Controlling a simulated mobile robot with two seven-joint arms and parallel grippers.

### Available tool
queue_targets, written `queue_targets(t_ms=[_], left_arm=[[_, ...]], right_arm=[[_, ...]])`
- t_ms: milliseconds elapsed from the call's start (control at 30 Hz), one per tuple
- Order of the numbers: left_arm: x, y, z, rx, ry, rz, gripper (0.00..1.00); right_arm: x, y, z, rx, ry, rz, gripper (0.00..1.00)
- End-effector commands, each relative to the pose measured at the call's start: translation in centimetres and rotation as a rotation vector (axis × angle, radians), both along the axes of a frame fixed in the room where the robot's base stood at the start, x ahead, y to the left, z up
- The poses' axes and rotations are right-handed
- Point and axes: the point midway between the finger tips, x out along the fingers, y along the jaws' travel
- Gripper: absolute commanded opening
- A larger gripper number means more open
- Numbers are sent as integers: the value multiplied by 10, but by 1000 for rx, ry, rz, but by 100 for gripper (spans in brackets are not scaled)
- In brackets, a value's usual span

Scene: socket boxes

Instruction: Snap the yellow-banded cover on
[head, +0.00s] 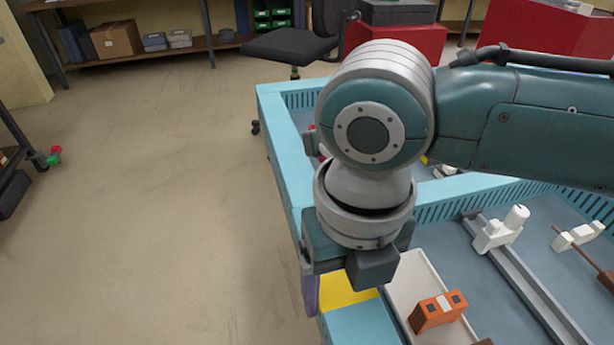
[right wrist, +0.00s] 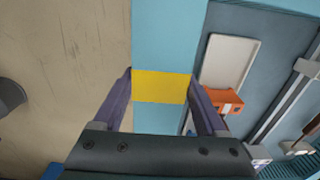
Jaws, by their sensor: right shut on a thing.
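The yellow band (head: 348,291) shows on a light blue strip along the front-left side of the blue bench frame. In the right wrist view the band (right wrist: 160,87) lies across the strip, between my fingers. My right gripper (head: 340,295) points down over it, with one purple finger on each side, shut on the yellow-banded piece. Both fingers (right wrist: 160,78) show in the right wrist view. Where the cover ends and the frame begins cannot be told, nor whether it is seated. My left gripper is not in view.
A pale tray (head: 406,282) lies right of the band, with an orange socket box (head: 437,312) at its near end. A grey rail (head: 530,285) with a white fitting (head: 501,230) runs farther right. Open floor (head: 180,220) lies left.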

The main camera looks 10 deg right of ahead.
Motion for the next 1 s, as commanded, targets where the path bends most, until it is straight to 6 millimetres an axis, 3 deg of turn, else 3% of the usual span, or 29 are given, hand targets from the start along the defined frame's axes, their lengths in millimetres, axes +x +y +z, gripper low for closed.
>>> queue_targets(t_ms=[667, 700, 900, 1000], left_arm=[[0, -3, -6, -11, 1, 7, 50], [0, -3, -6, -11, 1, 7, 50], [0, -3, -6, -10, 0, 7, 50], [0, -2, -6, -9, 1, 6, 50]], right_arm=[[0, 0, -11, 0, 1, 0, 0], [0, 0, -11, 0, 1, 0, 79], [0, 0, -10, 0, 1, 0, 100], [0, 0, -10, 0, 0, 0, 100]])
